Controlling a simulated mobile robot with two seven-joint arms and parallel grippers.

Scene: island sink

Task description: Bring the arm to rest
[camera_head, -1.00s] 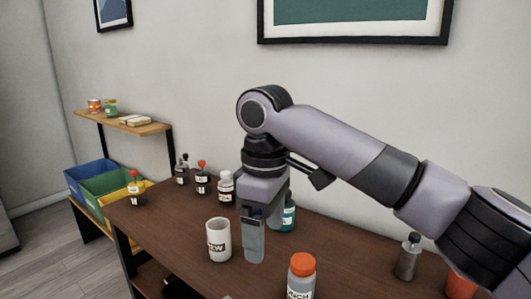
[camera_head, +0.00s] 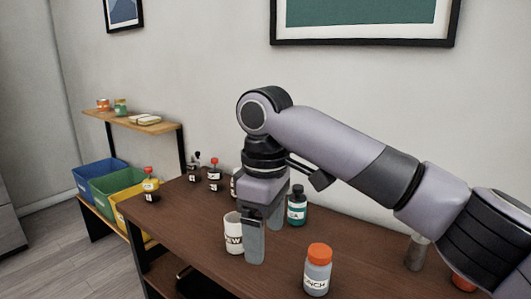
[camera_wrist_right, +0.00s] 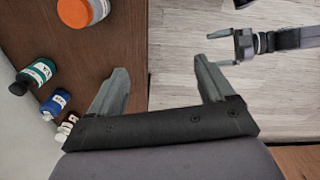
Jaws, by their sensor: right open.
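My right arm reaches in from the right in the head view, bent at the elbow with its gripper (camera_head: 265,237) pointing down. Its two fingers are apart with nothing between them. In the head view they hang in front of a white mug (camera_head: 233,232) and a teal bottle (camera_head: 297,207), over the brown table (camera_head: 200,235). The right wrist view also shows the open, empty fingers (camera_wrist_right: 163,75), with the table on the left and floor on the right. Another gripper, seemingly my left one (camera_wrist_right: 226,48), is small at the upper right there.
A grey bottle with an orange cap (camera_head: 317,275) stands near the table front. A grey shaker (camera_head: 416,254) and an orange item (camera_head: 463,284) stand at the right. Small bottles (camera_head: 215,181) line the back. Blue, green and yellow bins (camera_head: 112,187) and a wall shelf (camera_head: 150,126) are left.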

